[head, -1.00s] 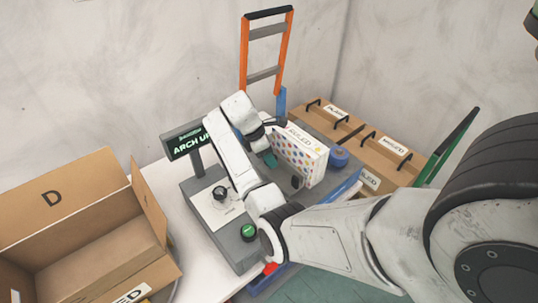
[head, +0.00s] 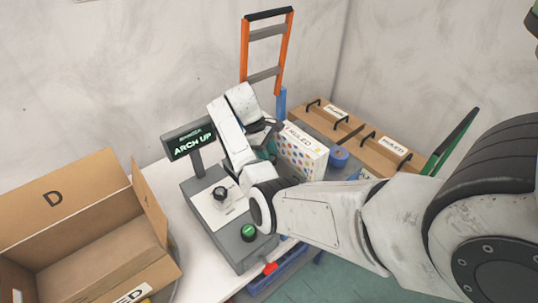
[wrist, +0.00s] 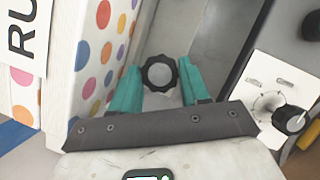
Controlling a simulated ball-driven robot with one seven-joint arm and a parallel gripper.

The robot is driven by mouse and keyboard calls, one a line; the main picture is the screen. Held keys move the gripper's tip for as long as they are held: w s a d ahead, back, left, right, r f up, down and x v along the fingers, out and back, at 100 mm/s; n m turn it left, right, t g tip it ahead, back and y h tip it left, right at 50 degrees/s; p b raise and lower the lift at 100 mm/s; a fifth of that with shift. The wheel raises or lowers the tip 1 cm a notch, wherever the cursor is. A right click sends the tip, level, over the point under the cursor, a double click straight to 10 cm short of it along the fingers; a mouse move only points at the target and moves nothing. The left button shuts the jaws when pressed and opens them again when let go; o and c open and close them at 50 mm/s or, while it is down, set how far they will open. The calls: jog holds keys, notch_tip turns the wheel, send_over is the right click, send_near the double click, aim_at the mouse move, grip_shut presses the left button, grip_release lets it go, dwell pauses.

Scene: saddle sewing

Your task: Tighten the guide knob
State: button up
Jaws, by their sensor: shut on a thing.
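The guide knob (wrist: 159,73) is a dark, scalloped round knob with a pale grey centre. In the wrist view it sits on a grey surface between the dotted box and the machine's side. My gripper (wrist: 160,68) has its teal fingers on either side of the knob, shut on it. In the head view my gripper (head: 270,146) is largely hidden by my own arm, beside the dotted box. The guide knob cannot be seen there.
A white dotted box (head: 302,153) stands close to my gripper. The control panel (head: 229,225) has a black dial (head: 220,193), a green button (head: 248,232) and an "ARCH UP" screen (head: 191,142). An open cardboard box (head: 75,215) stands left; wooden boxes (head: 385,153) stand at the right.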

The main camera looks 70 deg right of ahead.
dwell(0.3)
jog(key=o, duration=1.1)
jog(key=shift+c, duration=0.2)
